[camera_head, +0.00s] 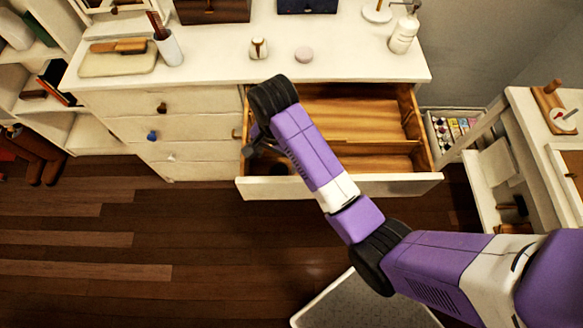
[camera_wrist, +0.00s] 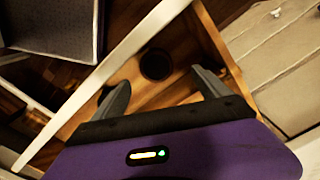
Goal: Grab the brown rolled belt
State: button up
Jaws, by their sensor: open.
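The rolled belt (camera_wrist: 155,64) shows in the wrist view as a dark round coil on the wooden floor of the open drawer (camera_head: 340,186). In the head view a dark shape that looks like it (camera_head: 280,168) sits at the drawer's front left, partly hidden by the front panel and my arm. My gripper (camera_wrist: 161,86) is open. Its two fingers are spread on either side of the coil's line in the wrist view, with the coil just beyond the tips and nothing between them. How far above the belt the fingertips are, I cannot tell.
The white dresser top (camera_head: 345,62) overhangs the drawer's back. The drawer's front panel and wooden side wall (camera_wrist: 212,42) lie close to the fingers. Wooden dividers (camera_head: 340,146) split the drawer. A small desk (camera_head: 525,120) stands at the right. Open floor lies at left.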

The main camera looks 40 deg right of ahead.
aim_at(280, 171)
jog(key=f, duration=0.6)
jog(key=shift+s+d+f+p, duration=0.15)
jog(key=shift+s+f+p, duration=0.15)
jog(key=shift+f, duration=0.65)
jog(key=c, duration=1.6)
